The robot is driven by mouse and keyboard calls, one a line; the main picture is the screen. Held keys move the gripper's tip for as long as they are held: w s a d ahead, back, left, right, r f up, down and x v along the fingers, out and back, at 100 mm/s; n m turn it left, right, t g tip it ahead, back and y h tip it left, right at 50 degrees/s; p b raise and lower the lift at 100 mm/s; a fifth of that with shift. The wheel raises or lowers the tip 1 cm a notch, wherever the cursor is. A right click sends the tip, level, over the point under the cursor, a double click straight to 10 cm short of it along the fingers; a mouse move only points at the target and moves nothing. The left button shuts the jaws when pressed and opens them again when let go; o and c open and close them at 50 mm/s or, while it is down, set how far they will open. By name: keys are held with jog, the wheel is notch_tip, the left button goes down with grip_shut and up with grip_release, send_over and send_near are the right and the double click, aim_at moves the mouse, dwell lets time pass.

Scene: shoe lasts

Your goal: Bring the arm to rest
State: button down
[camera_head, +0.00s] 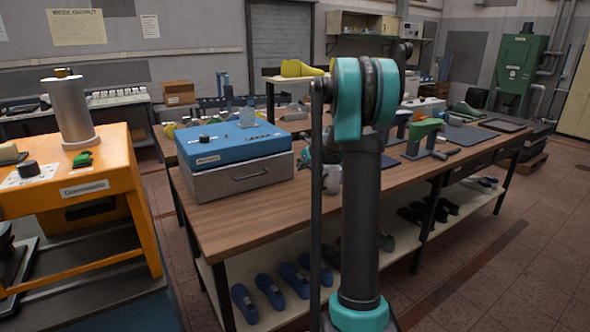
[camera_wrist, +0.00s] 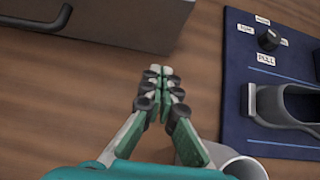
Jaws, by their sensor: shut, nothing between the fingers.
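My gripper (camera_wrist: 164,74) is in the wrist view with its green fingertips together and nothing between them. It hangs above the brown wooden bench top (camera_wrist: 60,115), between a grey drawer box and a dark blue panel. I cannot tell its exact height above the wood. In the head view my arm stands upright in front of the bench (camera_head: 245,217) and mostly hides my gripper behind it.
The grey drawer box (camera_head: 240,183) with a blue top is left of my arm. The blue panel (camera_wrist: 243,60) carries a knob and a grey hollow part (camera_wrist: 262,100). A grey round-rimmed thing (camera_wrist: 240,165) is close beside my fingers. Blue shoe lasts (camera_head: 270,291) lie on the lower shelf.

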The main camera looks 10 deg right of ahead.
jog(key=v, duration=0.7)
jog(key=s+a+f+n+g+h, duration=0.1)
jog(key=s+a+f+n, duration=0.2)
jog(key=s+n, duration=0.7)
jog(key=s+a+f+n+g+h, duration=0.1)
jog(key=s+a+f+n, duration=0.3)
jog(key=s, duration=1.4)
jog(key=s+a+f+n+g, duration=0.2)
jog(key=s+f+n, duration=0.7)
jog(key=s+n, duration=0.5)
jog(key=a+n, duration=0.1)
jog(key=n, duration=0.3)
jog(key=shift+a+f+h, duration=0.2)
jog(key=shift+f+h, duration=0.1)
jog(key=shift+h, duration=0.1)
jog(key=c, duration=2.2)
grip_release()
